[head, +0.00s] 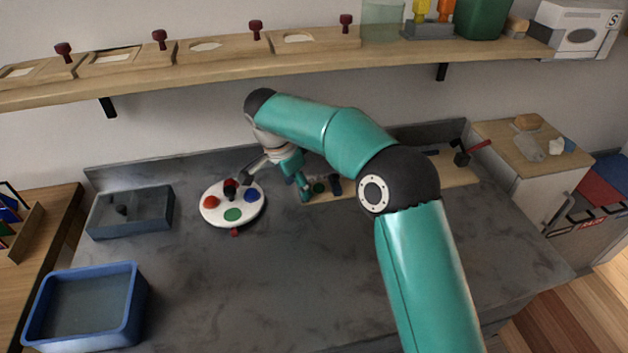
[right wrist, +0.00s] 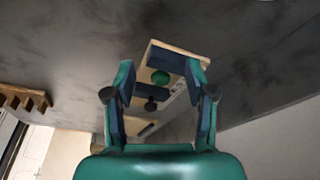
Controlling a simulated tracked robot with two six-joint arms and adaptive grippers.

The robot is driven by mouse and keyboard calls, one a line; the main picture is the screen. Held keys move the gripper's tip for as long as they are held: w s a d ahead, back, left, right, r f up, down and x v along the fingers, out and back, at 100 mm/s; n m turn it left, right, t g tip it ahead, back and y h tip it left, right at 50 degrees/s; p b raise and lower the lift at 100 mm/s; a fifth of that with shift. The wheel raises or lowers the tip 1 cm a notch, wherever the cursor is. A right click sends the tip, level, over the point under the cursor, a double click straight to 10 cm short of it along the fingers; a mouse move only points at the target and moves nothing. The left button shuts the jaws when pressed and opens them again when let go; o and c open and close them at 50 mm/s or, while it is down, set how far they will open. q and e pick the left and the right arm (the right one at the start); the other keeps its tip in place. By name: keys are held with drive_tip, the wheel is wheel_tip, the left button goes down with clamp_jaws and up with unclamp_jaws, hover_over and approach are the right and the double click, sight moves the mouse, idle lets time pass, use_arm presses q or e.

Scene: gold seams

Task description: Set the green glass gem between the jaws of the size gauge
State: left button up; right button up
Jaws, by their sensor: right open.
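The size gauge is a pale wooden board with blue jaws (head: 335,185) on the worktop behind my right arm. The green glass gem (head: 319,188) lies on the board in the gap between the blue jaws. In the right wrist view the gem (right wrist: 160,77) shows with one blue jaw (right wrist: 168,60) on its far side and another on its near side. I cannot tell whether it touches them. My right gripper (head: 275,188) is open and empty, its fingers spread to the left of the gem in the head view. My left gripper is not in view.
A white round palette (head: 220,217) with coloured spots and a dark knob lies left of the gripper. A grey tray (head: 150,218) and a blue bin (head: 125,320) stand at the left. A shelf (head: 220,66) runs above. The front worktop is clear.

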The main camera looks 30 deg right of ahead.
drive_tip(key=a, duration=0.4)
drive_tip(key=s+a, duration=0.1)
drive_tip(key=a, duration=0.1)
drive_tip(key=shift+s+a, duration=0.1)
drive_tip(key=shift+a, duration=0.3)
drive_tip(key=shift+s, duration=0.1)
